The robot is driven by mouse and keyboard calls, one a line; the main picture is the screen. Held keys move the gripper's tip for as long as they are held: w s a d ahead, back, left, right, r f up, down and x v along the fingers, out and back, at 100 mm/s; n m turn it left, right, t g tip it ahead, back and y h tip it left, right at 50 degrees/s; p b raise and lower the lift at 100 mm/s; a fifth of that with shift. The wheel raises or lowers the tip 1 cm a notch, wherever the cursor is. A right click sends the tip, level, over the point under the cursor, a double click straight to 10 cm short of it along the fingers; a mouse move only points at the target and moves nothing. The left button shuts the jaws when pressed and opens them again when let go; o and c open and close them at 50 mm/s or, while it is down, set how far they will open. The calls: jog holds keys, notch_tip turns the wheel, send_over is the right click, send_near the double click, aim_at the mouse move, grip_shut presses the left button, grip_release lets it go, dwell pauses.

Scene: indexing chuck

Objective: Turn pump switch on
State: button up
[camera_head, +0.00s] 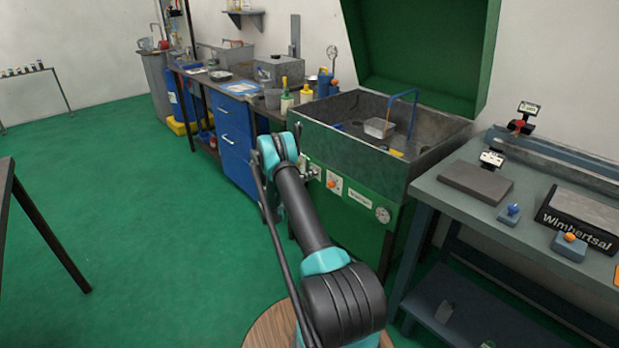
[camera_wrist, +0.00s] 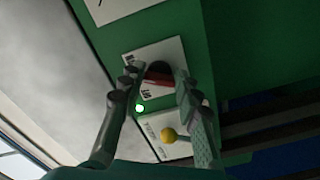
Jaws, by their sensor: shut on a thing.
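In the wrist view, a switch with a red lever and dark round base (camera_wrist: 158,73) sits on a white label plate (camera_wrist: 140,55) on a green panel. My gripper (camera_wrist: 157,80) has a finger on each side of the lever and is shut on it. A small green light (camera_wrist: 140,108) glows beside the left finger. In the head view, my gripper (camera_head: 310,173) is at the green front panel of the grey basin, left of a plate with an orange knob (camera_head: 332,184). The switch itself is hard to make out there.
A yellow knob (camera_wrist: 168,135) stands out from a second label plate close to the right finger. A round gauge (camera_head: 383,214) is farther right on the panel. A workbench (camera_head: 455,205) stands to the right and blue drawers (camera_head: 238,150) to the left. The green floor (camera_head: 150,240) at left is clear.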

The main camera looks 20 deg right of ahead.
jog(key=o, duration=1.1)
jog(key=shift+a, duration=0.1)
jog(key=v, duration=1.2)
